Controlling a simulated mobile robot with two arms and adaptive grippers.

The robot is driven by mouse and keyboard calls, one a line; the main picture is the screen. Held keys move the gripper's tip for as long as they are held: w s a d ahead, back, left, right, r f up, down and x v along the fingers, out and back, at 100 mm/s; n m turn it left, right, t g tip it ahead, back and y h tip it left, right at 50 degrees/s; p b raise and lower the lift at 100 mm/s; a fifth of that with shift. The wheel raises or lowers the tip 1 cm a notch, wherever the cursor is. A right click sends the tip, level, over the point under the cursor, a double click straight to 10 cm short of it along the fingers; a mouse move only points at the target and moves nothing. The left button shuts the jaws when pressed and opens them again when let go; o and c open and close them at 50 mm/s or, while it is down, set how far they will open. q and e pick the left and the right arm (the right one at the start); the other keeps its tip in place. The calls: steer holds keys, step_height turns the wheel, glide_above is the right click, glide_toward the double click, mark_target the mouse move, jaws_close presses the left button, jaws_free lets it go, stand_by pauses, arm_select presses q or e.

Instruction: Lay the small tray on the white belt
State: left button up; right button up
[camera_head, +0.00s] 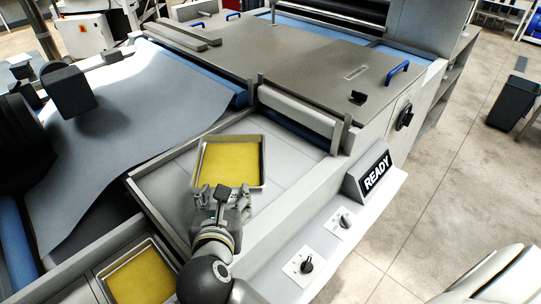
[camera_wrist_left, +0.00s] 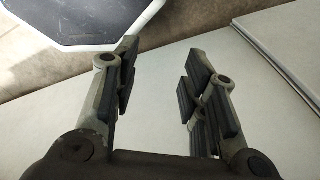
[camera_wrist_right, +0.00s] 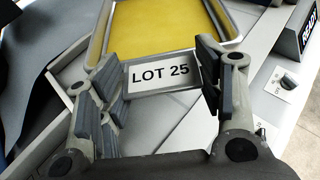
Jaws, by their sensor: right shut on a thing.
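The small tray (camera_head: 262,165) is a shallow metal tray with a yellow inside. It is over the pale white belt (camera_head: 300,153), in front of the machine's cover. I cannot tell whether it touches the belt. My right gripper (camera_head: 222,192) is shut on the near end of the tray. In the right wrist view, the tray's "LOT 25" label plate (camera_wrist_right: 160,75) lies between the fingers (camera_wrist_right: 157,82). My left gripper (camera_wrist_left: 160,75) is open and empty over a pale surface in the left wrist view; I cannot make it out in the head view.
A second yellow-filled tray (camera_head: 140,277) sits in a recess at lower left. A blue-grey sheet (camera_head: 150,95) drapes left of the belt. A "READY" sign (camera_head: 376,171) and two knobs (camera_head: 345,220) are on the right front ledge. A grey cover (camera_head: 300,60) stands behind the belt.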

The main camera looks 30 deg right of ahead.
mark_target(227, 184)
steer(key=b+x, duration=0.2)
steer(key=x, duration=0.3)
steer(key=b+x, duration=0.1)
steer(key=x, duration=0.4)
steer(key=shift+w+a+b, duration=0.1)
steer(key=shift+a+b, duration=0.1)
steer(key=shift+b, duration=0.15)
steer(key=w+f+b, duration=0.1)
steer(key=f, duration=0.1)
steer(key=w+d+f+b, duration=0.1)
steer(key=w+f+b, duration=0.1)
steer(key=shift+f, duration=0.1)
steer(key=shift+w+f+b, duration=0.25)
steer(key=shift+b, duration=0.25)
steer(key=shift+w+d+f+b, duration=0.2)
steer(key=shift+w+f+b, duration=0.05)
steer(key=shift+f+b, duration=0.2)
steer(key=f+b, duration=0.2)
steer(key=f, duration=0.1)
steer(key=shift+w+f+b, duration=0.1)
steer(key=shift+w+b, duration=0.1)
steer(key=shift+b, duration=0.15)
arm_select(q)
step_height(227, 184, down, 11)
steer(key=shift+a, duration=0.2)
steer(key=shift+s+f, duration=0.1)
arm_select(e)
steer(key=shift+s, duration=0.1)
